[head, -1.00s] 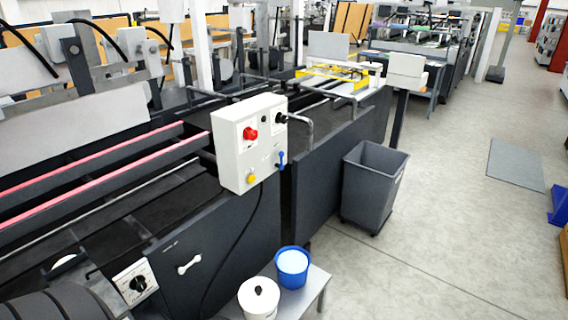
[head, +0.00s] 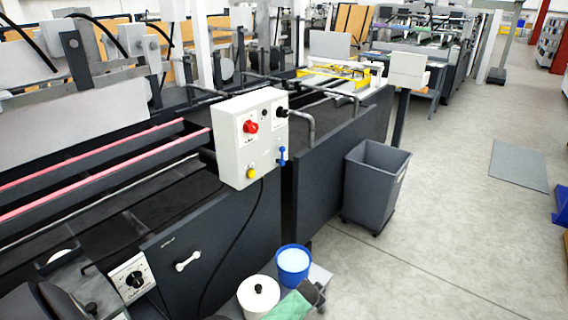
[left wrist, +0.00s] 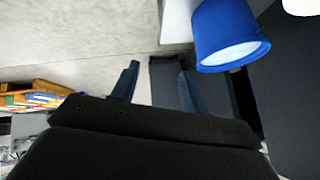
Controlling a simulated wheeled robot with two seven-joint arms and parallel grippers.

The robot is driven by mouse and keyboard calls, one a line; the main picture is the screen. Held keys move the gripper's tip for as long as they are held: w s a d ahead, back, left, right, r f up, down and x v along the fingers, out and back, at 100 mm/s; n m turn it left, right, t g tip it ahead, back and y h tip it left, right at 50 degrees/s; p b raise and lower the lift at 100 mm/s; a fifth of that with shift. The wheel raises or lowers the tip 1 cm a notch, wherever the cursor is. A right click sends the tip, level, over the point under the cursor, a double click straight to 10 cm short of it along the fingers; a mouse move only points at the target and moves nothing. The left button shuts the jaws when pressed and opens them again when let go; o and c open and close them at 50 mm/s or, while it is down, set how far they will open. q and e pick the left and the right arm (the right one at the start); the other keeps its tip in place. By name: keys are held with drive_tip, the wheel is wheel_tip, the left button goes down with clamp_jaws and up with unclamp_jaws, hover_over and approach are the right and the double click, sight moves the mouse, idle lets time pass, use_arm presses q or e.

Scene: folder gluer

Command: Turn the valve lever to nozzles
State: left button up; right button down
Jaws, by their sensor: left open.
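A small blue lever (head: 282,156) sits on the lower right edge of the white control box (head: 240,150) and looks roughly upright in the head view. It is small there, and the nozzle marking cannot be read. My left gripper (left wrist: 157,69) is open and empty in the left wrist view, its two fingers spread apart. The lever does not show in the left wrist view. My right gripper is not in view.
A blue bucket (head: 293,262) and a white lidded tub (head: 258,295) stand on a low bench. The bucket (left wrist: 225,35) is close beside the gripper in the wrist view. A grey bin (head: 374,182) stands beside the machine's dark panel (head: 330,175).

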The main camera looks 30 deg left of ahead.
use_arm(q)
drive_tip(key=w+a+r+m+t+y+b, duration=0.1)
drive_tip(key=w+a+r, duration=0.3)
drive_tip(key=w+r, duration=0.3)
drive_tip(key=w+a+r+t+y, duration=0.1)
drive_tip(key=w+a+r+t, duration=0.15)
drive_tip(key=w+r, duration=0.45)
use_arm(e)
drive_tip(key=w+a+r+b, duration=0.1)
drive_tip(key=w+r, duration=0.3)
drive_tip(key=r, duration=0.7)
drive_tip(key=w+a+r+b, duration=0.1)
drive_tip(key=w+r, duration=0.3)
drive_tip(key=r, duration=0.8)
use_arm(q)
drive_tip(key=m+y, duration=1.1)
drive_tip(key=m, duration=1)
approach(282, 152)
drive_tip(key=shift+m, duration=0.3)
drive_tip(key=shift+p+x, duration=1.25)
drive_tip(key=shift+x, duration=3)
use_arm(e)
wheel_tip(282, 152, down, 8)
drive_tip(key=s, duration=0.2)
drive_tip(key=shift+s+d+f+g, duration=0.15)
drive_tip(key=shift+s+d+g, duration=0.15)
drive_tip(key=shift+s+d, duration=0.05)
use_arm(q)
drive_tip(key=shift+w+d+f, duration=0.1)
